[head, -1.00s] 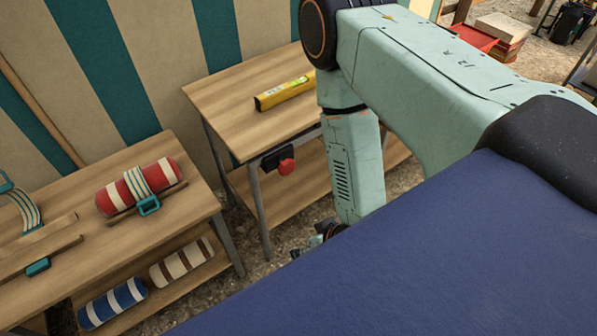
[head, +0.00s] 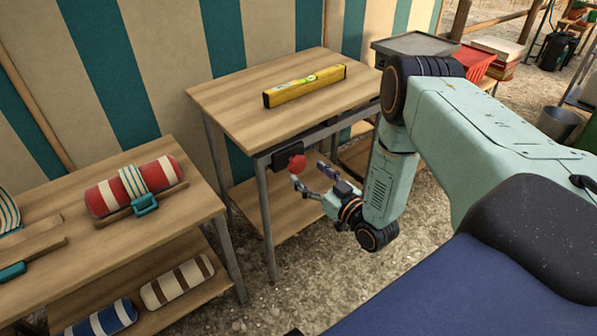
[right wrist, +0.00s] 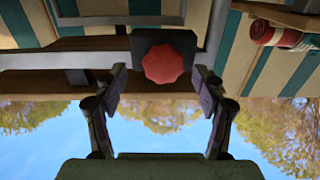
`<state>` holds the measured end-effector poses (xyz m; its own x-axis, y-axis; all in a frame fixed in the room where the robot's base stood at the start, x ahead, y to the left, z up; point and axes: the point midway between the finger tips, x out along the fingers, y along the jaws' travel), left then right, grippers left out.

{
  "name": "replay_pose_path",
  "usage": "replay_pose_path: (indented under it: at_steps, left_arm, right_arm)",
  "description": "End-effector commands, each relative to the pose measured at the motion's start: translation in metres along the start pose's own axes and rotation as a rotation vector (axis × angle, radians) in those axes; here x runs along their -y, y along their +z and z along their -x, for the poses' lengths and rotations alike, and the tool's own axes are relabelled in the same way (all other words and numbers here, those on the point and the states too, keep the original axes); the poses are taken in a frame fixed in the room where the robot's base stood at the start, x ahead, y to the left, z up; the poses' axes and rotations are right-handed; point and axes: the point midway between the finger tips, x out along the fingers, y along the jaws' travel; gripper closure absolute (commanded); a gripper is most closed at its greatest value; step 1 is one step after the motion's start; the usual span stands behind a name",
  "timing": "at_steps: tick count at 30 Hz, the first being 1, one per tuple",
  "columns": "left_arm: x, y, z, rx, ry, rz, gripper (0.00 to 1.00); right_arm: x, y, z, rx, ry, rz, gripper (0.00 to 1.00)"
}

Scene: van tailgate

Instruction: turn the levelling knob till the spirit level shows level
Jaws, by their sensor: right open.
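The red lobed levelling knob (head: 297,162) sits on a dark block (head: 282,156) under the near edge of the wooden table (head: 225,97). The yellow spirit level (head: 285,94) lies on that tabletop; its greenish vial shows, but the bubble is too small to read. My right gripper (head: 309,174) is open and empty, just to the right of the knob in the head view. In the right wrist view the knob (right wrist: 168,63) lies ahead, between the two spread fingers (right wrist: 163,73), with room on both sides and no contact visible. My left gripper is not in view.
A second table (head: 80,232) at left holds a strapped red and white roll (head: 105,197); blue and brown striped rolls lie on its shelf. The knob table's metal legs (head: 266,220) and lower shelf are close to my gripper. A grey-lidded box (head: 415,43) stands behind my arm.

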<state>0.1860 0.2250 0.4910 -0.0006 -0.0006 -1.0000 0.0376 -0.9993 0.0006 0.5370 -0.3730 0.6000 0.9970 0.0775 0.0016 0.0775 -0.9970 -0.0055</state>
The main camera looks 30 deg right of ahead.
Motion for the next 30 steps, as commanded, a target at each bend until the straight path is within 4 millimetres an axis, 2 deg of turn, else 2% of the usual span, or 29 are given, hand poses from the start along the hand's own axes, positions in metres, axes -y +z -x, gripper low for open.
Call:
replay_pose_path:
  at_steps: [3,9,20,30]
  left_arm:
    - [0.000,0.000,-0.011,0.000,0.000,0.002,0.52]
    - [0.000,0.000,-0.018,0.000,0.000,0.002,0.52]
    - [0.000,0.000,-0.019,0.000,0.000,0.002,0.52]
    - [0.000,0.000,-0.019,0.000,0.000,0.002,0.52]
  right_arm:
    - [0.002,0.002,-0.021,-0.003,-0.003,0.001,0.30]
    - [0.003,0.002,-0.042,0.000,-0.002,0.000,0.30]
    - [0.005,0.001,-0.047,0.002,0.000,-0.001,0.30]
    - [0.005,0.001,-0.047,0.002,-0.001,-0.001,0.58]
